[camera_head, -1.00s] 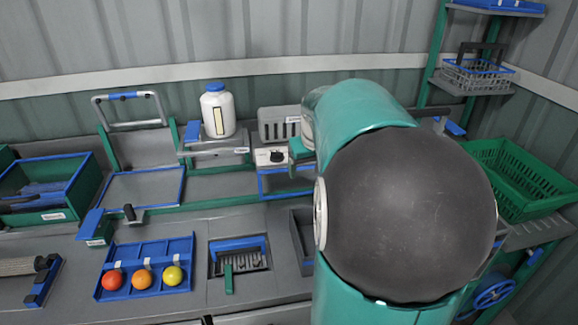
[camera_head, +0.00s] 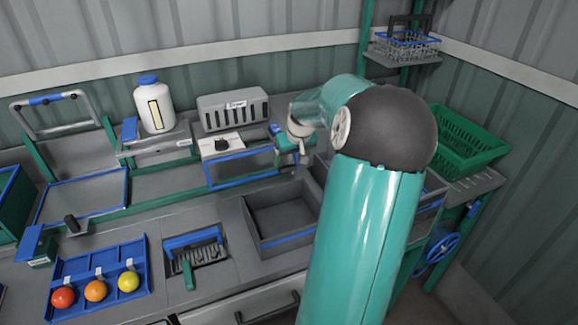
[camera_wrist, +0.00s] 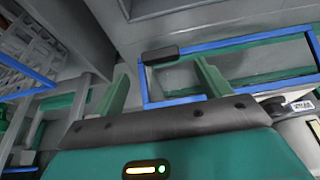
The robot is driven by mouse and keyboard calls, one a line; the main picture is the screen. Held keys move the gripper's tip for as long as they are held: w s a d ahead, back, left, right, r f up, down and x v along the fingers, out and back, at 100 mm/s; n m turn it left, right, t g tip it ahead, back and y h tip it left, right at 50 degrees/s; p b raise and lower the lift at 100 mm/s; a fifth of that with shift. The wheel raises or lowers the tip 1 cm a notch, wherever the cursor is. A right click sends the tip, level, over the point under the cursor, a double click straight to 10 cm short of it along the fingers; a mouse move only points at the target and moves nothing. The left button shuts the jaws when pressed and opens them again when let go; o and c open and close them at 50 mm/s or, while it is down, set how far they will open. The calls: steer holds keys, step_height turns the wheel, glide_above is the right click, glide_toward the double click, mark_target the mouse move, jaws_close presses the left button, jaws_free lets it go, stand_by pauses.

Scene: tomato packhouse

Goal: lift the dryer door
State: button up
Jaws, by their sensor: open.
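The dryer is a grey slotted box with a "Dryer" label (camera_head: 234,111) at the back of the bench. Below it is a blue-rimmed frame (camera_head: 212,174), which looks like the dryer door, low and closed over a green-grey inside. In the wrist view the blue frame (camera_wrist: 240,44) carries a black handle (camera_wrist: 160,55). My gripper (camera_head: 296,148) is at the right end of the frame in the head view. Its two green fingers (camera_wrist: 163,84) stand apart in the wrist view, with nothing between them. The handle lies just beyond them. I cannot tell the exact gap.
A white panel with a black knob (camera_head: 222,144) sits between dryer and frame. A white jar (camera_head: 154,105) stands to the left. An open grey bin (camera_head: 282,213) is in front. A green crate (camera_head: 467,140) and a wire basket (camera_head: 403,47) are at right.

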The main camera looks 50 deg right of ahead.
mark_target(289, 167)
steer(key=x, duration=0.5)
steer(key=shift+w+d+f, duration=0.1)
steer(key=shift+w+f, duration=0.05)
steer(key=shift+f, duration=0.15)
steer(key=c, duration=1.4)
